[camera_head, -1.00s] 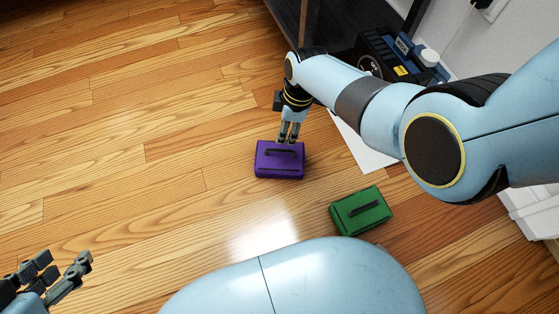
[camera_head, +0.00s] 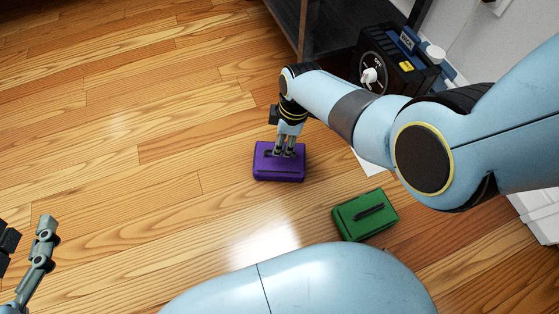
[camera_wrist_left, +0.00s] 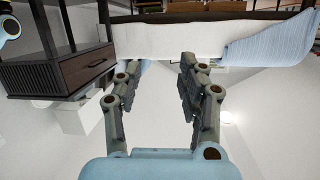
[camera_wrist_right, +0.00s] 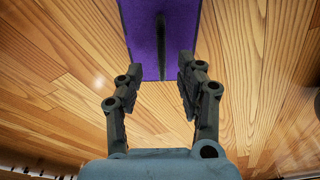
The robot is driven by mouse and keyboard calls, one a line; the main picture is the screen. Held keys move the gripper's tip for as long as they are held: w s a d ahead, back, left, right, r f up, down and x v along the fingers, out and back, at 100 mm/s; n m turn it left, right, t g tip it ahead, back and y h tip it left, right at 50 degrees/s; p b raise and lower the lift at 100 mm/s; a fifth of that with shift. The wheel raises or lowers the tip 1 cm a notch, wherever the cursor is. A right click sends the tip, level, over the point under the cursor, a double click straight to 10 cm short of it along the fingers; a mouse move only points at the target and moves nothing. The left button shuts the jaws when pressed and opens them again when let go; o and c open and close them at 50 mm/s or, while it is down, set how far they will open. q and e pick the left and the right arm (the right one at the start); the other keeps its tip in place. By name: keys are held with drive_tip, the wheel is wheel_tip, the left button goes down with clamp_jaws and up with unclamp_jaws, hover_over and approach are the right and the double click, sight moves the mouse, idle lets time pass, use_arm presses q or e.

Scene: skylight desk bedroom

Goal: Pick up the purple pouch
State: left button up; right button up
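The purple pouch (camera_head: 279,168) lies flat on the wooden floor, with a dark handle strip along its top. It also shows in the right wrist view (camera_wrist_right: 150,38), with the strip running between the fingers' line. My right gripper (camera_head: 284,154) is over the pouch, fingertips at the handle strip. In the right wrist view its fingers (camera_wrist_right: 158,85) are apart with nothing clamped between them. Whether the fingertips touch the pouch I cannot tell. My left gripper (camera_wrist_left: 158,80) is open and empty, away from the floor objects, at the lower left of the head view.
A green pouch (camera_head: 364,214) lies on the floor to the right, nearer my body. A black device with a dial (camera_head: 393,68) and a white sheet (camera_head: 370,164) are behind my right arm. A dark furniture post (camera_head: 303,30) stands beyond. The floor to the left is clear.

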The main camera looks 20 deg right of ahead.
sight(280, 159)
drive_tip(key=shift+s+a+f+b, duration=0.1)
drive_tip(key=shift+a+f+b, duration=0.05)
drive_tip(key=shift+f+b, duration=0.35)
drive_tip(key=shift+a+f+b, duration=0.15)
drive_tip(key=shift+f+b, duration=0.2)
drive_tip(key=shift+f, duration=0.25)
drive_tip(key=shift+a+f+b, duration=0.1)
drive_tip(key=shift+f+b, duration=0.5)
drive_tip(key=shift+f, duration=0.15)
use_arm(q)
drive_tip(key=w+d+r+m+t+h, duration=0.1)
drive_tip(key=w+r+t+h, duration=0.1)
drive_tip(key=r, duration=0.8)
drive_tip(key=w+d+r+m+t+h, duration=0.1)
drive_tip(key=w+r+t+h, duration=0.1)
drive_tip(key=w+r+t, duration=0.2)
wheel_tip(280, 159, up, 6)
drive_tip(key=t, duration=0.3)
drive_tip(key=shift+d+m, duration=0.15)
drive_tip(key=shift+m, duration=0.25)
use_arm(e)
clamp_jaws()
